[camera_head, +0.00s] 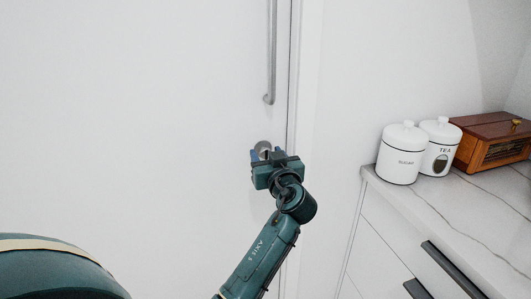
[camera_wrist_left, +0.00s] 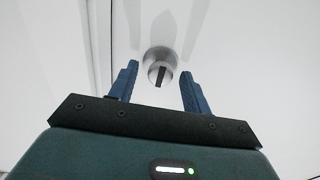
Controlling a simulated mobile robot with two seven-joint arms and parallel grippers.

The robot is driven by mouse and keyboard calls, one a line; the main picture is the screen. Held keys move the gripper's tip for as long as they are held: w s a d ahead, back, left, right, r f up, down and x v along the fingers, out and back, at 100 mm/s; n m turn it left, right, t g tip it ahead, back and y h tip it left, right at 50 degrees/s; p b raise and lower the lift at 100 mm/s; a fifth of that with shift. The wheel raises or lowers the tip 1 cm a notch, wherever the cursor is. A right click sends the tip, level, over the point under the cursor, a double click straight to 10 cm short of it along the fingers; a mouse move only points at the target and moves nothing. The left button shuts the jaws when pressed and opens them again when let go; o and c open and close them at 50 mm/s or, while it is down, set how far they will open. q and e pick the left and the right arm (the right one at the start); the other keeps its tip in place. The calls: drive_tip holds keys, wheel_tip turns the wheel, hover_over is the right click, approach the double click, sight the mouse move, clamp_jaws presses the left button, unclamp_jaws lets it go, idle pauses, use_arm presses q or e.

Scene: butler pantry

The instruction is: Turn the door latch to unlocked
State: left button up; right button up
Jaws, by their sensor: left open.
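The door latch (camera_head: 263,147) is a round metal knob on the white door (camera_head: 130,120), near its right edge and below the long handle. In the left wrist view the latch (camera_wrist_left: 160,67) shows a dark thumb-turn bar, close to upright with a slight tilt. My left gripper (camera_head: 266,154) is open in front of the latch. In the left wrist view its two blue fingers (camera_wrist_left: 158,88) stand on either side of the latch, with a gap on both sides. I cannot tell how far the fingertips are from the door. My right gripper is not in view.
A long vertical metal handle (camera_head: 271,55) is on the door above the latch. To the right, a marble-topped counter (camera_head: 455,205) holds a sugar canister (camera_head: 399,160), a tea canister (camera_head: 438,155) and a wooden box (camera_head: 490,140). The counter's dark drawer handles (camera_head: 452,270) face the room.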

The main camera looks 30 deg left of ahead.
use_arm(q)
drive_tip(key=shift+c, duration=0.6)
clamp_jaws()
